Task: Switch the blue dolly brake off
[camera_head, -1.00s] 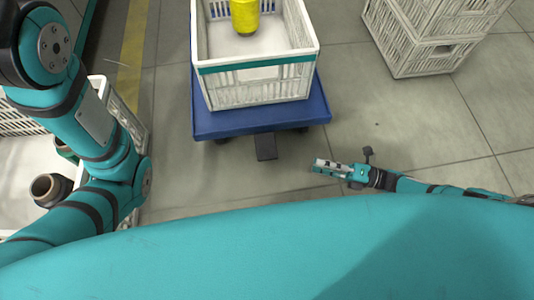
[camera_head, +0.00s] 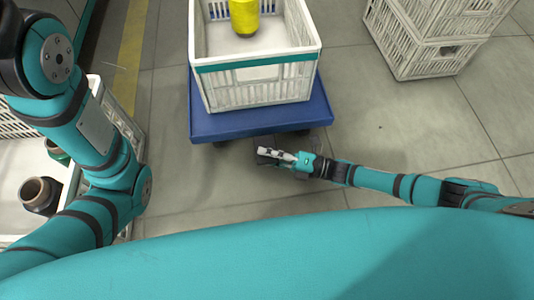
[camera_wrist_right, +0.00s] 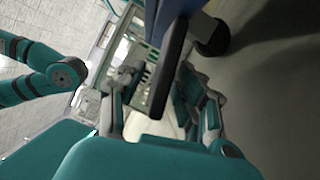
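The blue dolly (camera_head: 225,127) stands on the floor with a white crate on it. In the head view its dark brake pedal (camera_head: 264,143) at the near edge is mostly covered by my right gripper (camera_head: 272,156), which is low at that edge. In the right wrist view, a dark flat bar that looks like the pedal (camera_wrist_right: 170,70) reaches in between the spread fingers of the right gripper (camera_wrist_right: 162,112). Whether a finger touches it, I cannot tell. The right gripper is open. My left arm shows at the left, but its gripper does not.
The white crate (camera_head: 258,90) on the dolly holds a yellow bobbin (camera_head: 244,15). Stacked white crates (camera_head: 425,58) stand at the back right. Another white crate (camera_head: 95,85) with dark bobbins (camera_head: 40,194) is at the left. The floor right of the dolly is clear.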

